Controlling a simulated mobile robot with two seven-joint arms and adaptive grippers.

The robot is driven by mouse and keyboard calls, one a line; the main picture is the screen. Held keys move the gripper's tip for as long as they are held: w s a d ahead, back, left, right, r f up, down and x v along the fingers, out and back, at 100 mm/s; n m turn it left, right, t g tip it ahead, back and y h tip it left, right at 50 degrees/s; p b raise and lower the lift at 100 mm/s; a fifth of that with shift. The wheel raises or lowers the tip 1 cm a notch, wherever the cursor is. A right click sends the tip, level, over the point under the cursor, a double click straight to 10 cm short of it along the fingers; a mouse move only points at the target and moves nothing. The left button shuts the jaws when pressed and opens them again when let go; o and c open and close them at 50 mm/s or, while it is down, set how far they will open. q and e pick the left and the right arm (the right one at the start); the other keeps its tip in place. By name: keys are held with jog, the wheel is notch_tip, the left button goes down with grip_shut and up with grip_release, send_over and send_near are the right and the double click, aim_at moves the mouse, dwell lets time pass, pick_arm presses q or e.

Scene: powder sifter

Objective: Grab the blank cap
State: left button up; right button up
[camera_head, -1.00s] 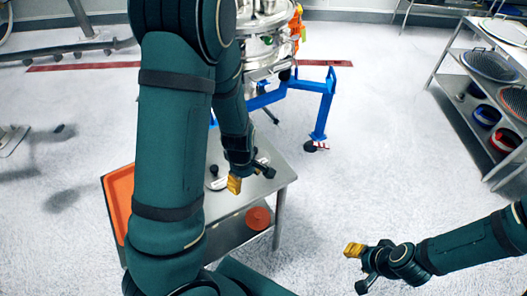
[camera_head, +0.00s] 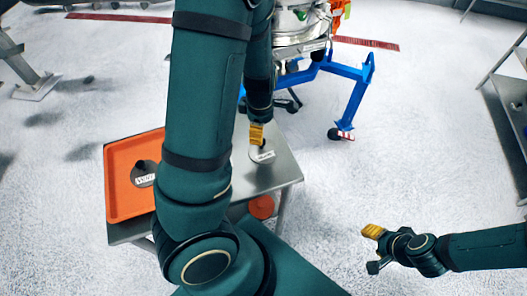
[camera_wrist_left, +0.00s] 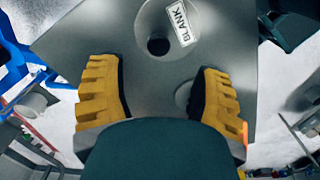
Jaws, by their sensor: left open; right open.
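The blank cap (camera_head: 263,156) is a grey disc with a dark knob and a white label, lying on the metal table. In the left wrist view its label reads BLANK (camera_wrist_left: 180,22), and the disc lies just beyond the fingertips. My left gripper (camera_head: 257,136) is over the cap in the head view, its yellow fingers pointing down. The left wrist view shows this gripper (camera_wrist_left: 158,75) open and empty, with the knob between the finger lines but further ahead. My right gripper (camera_head: 372,248) is open and empty, away from the table at the lower right.
An orange tray (camera_head: 115,200) on the table's left holds another labelled cap (camera_head: 143,173). A round orange item (camera_head: 261,207) sits below the tabletop. A blue-legged steel machine (camera_head: 345,75) stands behind the table. Shelving (camera_head: 510,110) is at the far right.

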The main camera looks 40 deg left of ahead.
aim_at(263, 149)
pick_arm(q)
notch_tip(263, 149, down, 2)
jog(key=shift+f+b, duration=0.25)
jog(key=shift+b, duration=0.05)
jog(key=shift+w+f+b, duration=0.1)
jog(key=shift+f+b, duration=1)
jog(key=shift+f, duration=1.65)
grip_shut()
